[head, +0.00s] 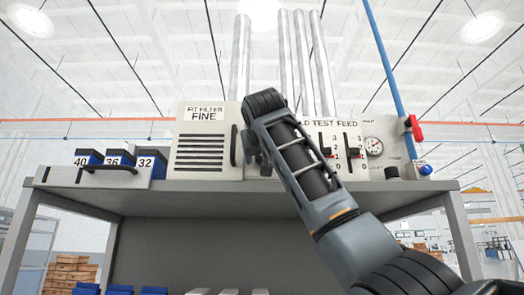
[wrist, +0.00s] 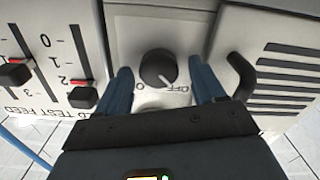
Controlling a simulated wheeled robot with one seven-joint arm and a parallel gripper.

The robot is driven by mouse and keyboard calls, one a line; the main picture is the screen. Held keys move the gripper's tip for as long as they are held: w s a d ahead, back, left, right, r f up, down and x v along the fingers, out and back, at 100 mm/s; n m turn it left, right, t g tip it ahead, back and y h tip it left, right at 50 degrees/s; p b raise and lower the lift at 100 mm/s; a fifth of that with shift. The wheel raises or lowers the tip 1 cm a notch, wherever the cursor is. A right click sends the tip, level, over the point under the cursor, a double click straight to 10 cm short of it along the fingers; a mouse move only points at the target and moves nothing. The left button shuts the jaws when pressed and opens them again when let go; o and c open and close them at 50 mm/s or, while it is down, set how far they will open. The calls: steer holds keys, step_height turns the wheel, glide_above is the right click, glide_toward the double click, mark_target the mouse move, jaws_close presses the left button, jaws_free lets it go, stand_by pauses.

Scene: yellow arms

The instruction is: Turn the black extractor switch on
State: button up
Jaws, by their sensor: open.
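The black extractor switch (wrist: 157,68) is a round knob on a pale panel. It sits near the middle of the wrist view, with a white pointer mark toward the lower right, near the letters of a partly covered label. My gripper (wrist: 163,84) is open, with one blue finger to each side of the knob. Both fingers look apart from the knob, though their exact depth is hard to tell. In the head view my gripper (head: 257,150) is at the panel between the filter box and the test feed panel. My arm hides the knob there.
A filter box (head: 205,158) with a black handle (wrist: 240,76) stands beside the knob. On its other side is the test feed panel (head: 325,130) with sliders and a gauge (head: 374,146). A blue pipe with a red valve handle (head: 415,128) stands right. Numbered blue blocks (head: 118,157) sit left.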

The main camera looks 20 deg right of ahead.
steer(key=c, duration=1.1)
steer(key=shift+o, duration=0.2)
steer(key=shift+m, duration=0.4)
steer(key=shift+s+d+f+m, duration=0.1)
steer(key=shift+m, duration=2.75)
steer(key=shift+w+d+f+m, duration=0.1)
steer(key=shift+m, duration=2.7)
steer(key=shift+s+d+f+m, duration=0.1)
steer(key=shift+m, duration=2.75)
